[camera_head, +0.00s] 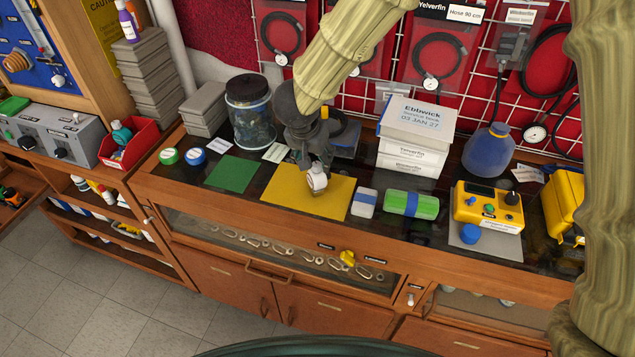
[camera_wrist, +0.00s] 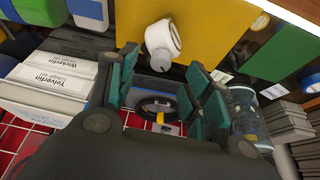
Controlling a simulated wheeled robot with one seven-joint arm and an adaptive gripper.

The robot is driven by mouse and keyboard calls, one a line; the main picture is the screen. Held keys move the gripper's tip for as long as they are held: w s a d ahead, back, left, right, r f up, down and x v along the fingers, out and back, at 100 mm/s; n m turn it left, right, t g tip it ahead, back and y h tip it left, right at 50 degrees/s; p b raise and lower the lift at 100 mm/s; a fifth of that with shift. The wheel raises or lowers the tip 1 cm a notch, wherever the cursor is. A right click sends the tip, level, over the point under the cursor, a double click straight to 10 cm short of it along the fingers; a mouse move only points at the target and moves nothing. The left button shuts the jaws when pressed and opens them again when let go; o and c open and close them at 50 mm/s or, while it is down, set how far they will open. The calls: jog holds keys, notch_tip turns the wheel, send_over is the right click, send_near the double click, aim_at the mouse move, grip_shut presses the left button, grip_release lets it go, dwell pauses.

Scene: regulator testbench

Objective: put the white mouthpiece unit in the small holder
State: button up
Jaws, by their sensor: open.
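The white mouthpiece unit (camera_head: 318,181) is at the yellow mat (camera_head: 285,198) on the glass counter top, just below my gripper (camera_head: 316,165). In the wrist view, the mouthpiece unit (camera_wrist: 162,38) has a round white body and a short grey end, and shows against the yellow mat (camera_wrist: 205,28). My gripper (camera_wrist: 160,85) is open, with green-padded fingers on both sides; the unit is beyond the fingertips, with no visible contact. My gripper partly hides the unit in the head view. I cannot tell for sure which thing is the small holder.
A blue-based object with a black ring (camera_wrist: 155,104) is behind the gripper. White labelled boxes (camera_head: 410,145) and a large jar (camera_head: 250,112) stand at the back. A green mat (camera_head: 232,174) lies left; a white-blue box (camera_head: 364,203) and a green case (camera_head: 410,205) lie right.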

aim_at(316, 165)
jog(key=shift+x, duration=2.1)
jog(key=shift+s+a, duration=0.1)
jog(key=shift+s, duration=0.05)
grip_shut()
